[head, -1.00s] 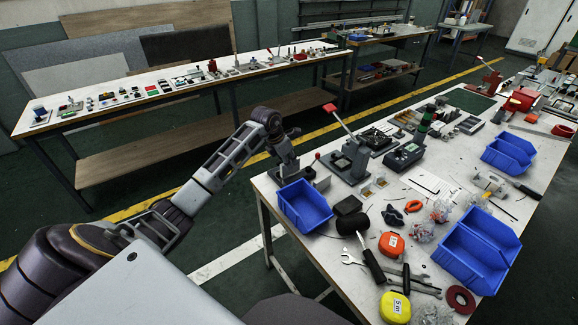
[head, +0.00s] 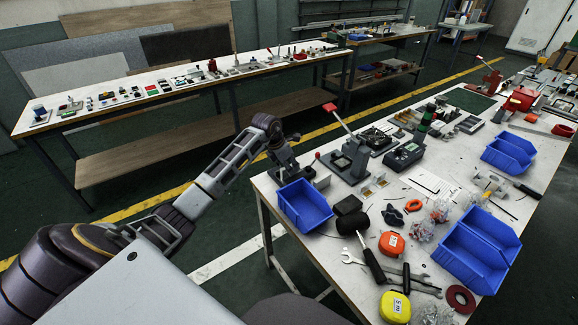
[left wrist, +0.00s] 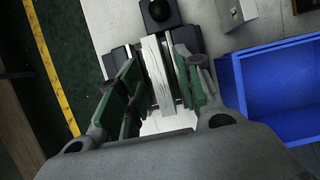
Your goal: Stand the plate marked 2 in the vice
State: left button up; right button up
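My left gripper (left wrist: 155,90) is open, its green-padded fingers apart on either side of a pale grey plate (left wrist: 157,68). The plate sits between the dark jaws of the vice (left wrist: 195,47); gaps show between it and the fingers. No number can be read on it. In the head view, my left gripper (head: 283,158) is over the left edge of the bench, at the small dark vice (head: 308,174), partly hiding it. The plate cannot be made out there. My right gripper is not in view.
A blue bin (head: 304,206) stands close in front of the vice, and a lever press (head: 350,160) stands to its right. Tools and more blue bins crowd the bench (head: 335,268). A long table (head: 190,86) with small parts stands behind, across a clear floor.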

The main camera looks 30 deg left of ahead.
pick_arm(q)
jog(key=shift+r, duration=0.1)
jog(key=v, duration=1.2)
dwell(0.4)
dwell(0.4)
